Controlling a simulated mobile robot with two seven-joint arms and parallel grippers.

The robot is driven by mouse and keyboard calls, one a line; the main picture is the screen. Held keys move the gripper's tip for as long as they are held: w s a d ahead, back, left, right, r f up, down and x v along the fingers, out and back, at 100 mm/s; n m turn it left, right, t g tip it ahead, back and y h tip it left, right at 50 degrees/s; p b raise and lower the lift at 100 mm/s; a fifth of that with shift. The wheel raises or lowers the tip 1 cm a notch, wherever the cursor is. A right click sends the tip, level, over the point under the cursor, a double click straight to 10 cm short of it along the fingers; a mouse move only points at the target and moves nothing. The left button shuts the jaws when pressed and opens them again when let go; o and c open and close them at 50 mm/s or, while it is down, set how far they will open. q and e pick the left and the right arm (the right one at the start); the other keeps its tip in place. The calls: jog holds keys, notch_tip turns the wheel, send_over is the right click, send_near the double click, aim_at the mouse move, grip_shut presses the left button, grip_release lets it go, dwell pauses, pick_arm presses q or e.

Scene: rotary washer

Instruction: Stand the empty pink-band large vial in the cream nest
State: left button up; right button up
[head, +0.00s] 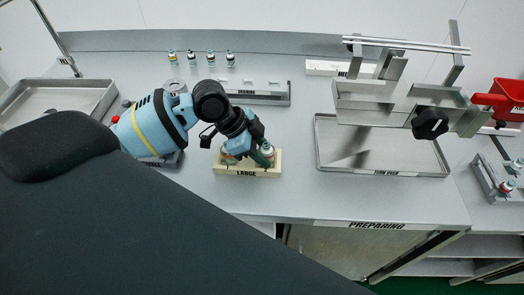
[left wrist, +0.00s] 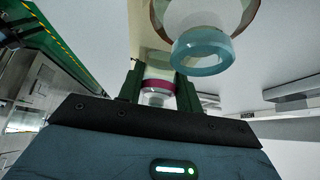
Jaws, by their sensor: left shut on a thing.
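The cream nest (head: 247,173), labelled LARGE, stands on the grey bench; its cream surface also shows in the left wrist view (left wrist: 143,28). My left gripper (head: 262,158) is at the right part of the nest. In the left wrist view its green fingers (left wrist: 160,88) are shut on the clear pink-band vial (left wrist: 158,86). In the head view this vial (head: 267,148) appears upright or nearly so. I cannot tell whether its base is seated in the nest. Another vial (head: 228,156), with a pale blue rim in the left wrist view (left wrist: 203,53), stands in the nest's left part. My right gripper is out of view.
Several small vials (head: 211,58) stand at the back of the bench. A grey rack labelled DRAINING (head: 262,98) lies behind the nest. A metal tray (head: 385,170) and the rotary fixture with a black knob (head: 430,123) are at right. Another tray (head: 60,100) is at left.

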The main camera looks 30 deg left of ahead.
pick_arm(q)
jog(key=shift+s+a+f, duration=0.1)
jog(key=shift+s+f, duration=0.1)
jog(key=shift+f, duration=0.35)
jog(key=shift+s+f, duration=0.2)
jog(key=shift+f, duration=0.35)
jog(key=o, duration=1)
jog(key=shift+f, duration=0.1)
jog(key=shift+r, duration=0.4)
jog(key=v, duration=0.8)
jog(key=w+v, duration=0.1)
jog(key=v, duration=0.3)
jog(key=shift+r+p, duration=0.4)
jog(key=shift+r, duration=0.3)
